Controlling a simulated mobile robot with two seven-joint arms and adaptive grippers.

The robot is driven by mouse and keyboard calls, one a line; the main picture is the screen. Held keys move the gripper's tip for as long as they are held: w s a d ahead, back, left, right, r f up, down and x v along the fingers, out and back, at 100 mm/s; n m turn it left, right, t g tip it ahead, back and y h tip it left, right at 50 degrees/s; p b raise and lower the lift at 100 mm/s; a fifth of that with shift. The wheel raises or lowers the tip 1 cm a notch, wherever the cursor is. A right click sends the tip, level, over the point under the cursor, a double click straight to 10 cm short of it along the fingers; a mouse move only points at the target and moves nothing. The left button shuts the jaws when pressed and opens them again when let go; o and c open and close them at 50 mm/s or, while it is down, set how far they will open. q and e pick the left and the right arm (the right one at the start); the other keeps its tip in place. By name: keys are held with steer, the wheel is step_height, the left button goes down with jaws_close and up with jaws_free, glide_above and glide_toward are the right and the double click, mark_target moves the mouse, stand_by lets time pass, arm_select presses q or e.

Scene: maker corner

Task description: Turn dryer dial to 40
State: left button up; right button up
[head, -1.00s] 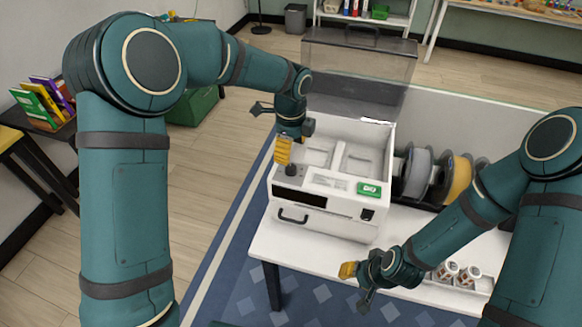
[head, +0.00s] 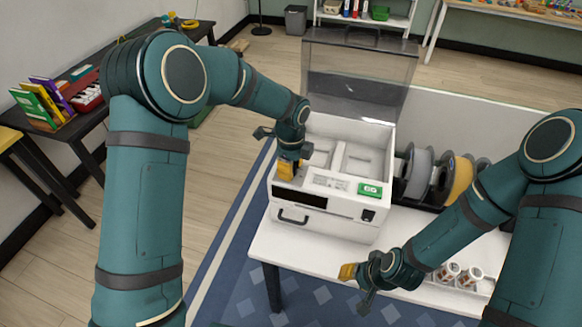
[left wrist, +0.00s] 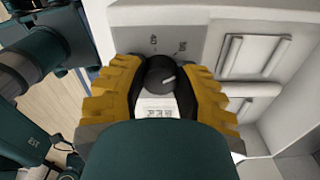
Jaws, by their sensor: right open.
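The white filament dryer (head: 330,225) stands on the white table with its clear lid (head: 358,75) raised. My left gripper (head: 288,170) is lowered over the dryer's front left corner and hides the dial in the head view. Its yellow fingers (left wrist: 160,80) stand on both sides of the dial, very close; I cannot tell if they touch it. My right gripper (head: 347,272) is open and empty before the table.
The dryer has a green label (head: 370,190), a dark front panel (head: 299,199) and a handle (head: 292,216). Filament spools (head: 440,178) stand right of it. Small patterned cups (head: 458,273) sit on the table near my right arm. The floor left of the table is clear.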

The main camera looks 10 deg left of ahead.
arm_select(q)
jaws_close()
steer(key=shift+n, duration=0.3)
steer(key=n, duration=0.4)
steer(key=shift+b, duration=0.3)
steer(key=n, duration=0.5)
steer(key=shift+n, duration=0.3)
steer(key=n, duration=0.5)
steer(key=shift+b, duration=0.35)
steer(key=n, duration=0.4)
steer(key=shift+n, duration=0.3)
